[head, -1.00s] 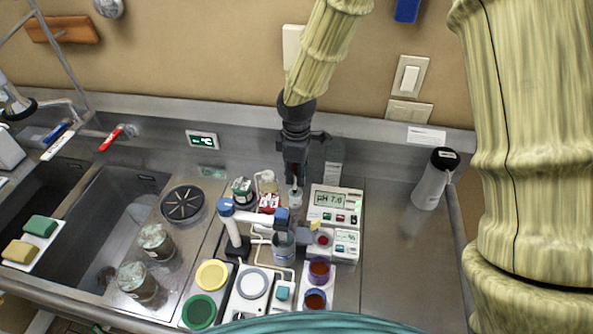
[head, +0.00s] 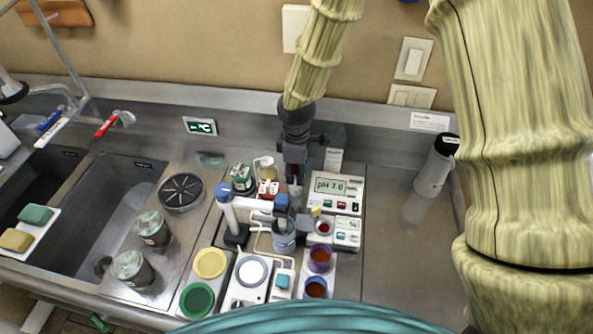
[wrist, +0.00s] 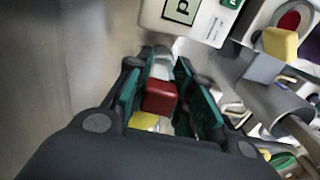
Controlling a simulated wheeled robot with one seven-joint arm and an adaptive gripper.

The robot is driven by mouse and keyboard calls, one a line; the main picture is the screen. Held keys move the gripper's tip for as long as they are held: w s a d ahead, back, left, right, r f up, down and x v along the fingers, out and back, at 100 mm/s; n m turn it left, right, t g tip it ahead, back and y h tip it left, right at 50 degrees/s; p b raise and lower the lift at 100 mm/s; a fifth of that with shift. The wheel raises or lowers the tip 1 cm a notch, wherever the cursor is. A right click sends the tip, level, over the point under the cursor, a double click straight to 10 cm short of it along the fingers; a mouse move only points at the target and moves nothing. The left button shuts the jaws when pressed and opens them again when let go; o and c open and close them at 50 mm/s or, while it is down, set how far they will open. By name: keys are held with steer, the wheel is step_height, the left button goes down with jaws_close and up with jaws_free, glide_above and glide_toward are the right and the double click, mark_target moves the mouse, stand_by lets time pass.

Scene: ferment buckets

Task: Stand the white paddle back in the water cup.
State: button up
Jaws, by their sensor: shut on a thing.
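My gripper (head: 296,178) points down over the back of the bench, just left of the pH meter (head: 336,188). A clear cup with bluish liquid (head: 284,243) stands in front of the gripper, under the blue-and-white stand's arm. I cannot tell whether this is the water cup. The paddle's lower end cannot be made out clearly.
The blue-and-white stand (head: 229,215) is close at front left. A red-and-white item (head: 268,189) and a green-and-white jar (head: 241,180) are left of the gripper. The steel bench right of the meter is clear up to a bottle (head: 435,168).

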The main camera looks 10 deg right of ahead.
steer(key=o, duration=1)
steer(key=shift+c, duration=0.2)
steer(key=o, duration=0.5)
steer(key=shift+c, duration=0.2)
steer(key=shift+r+p, duration=2.5)
steer(key=shift+r, duration=0.5)
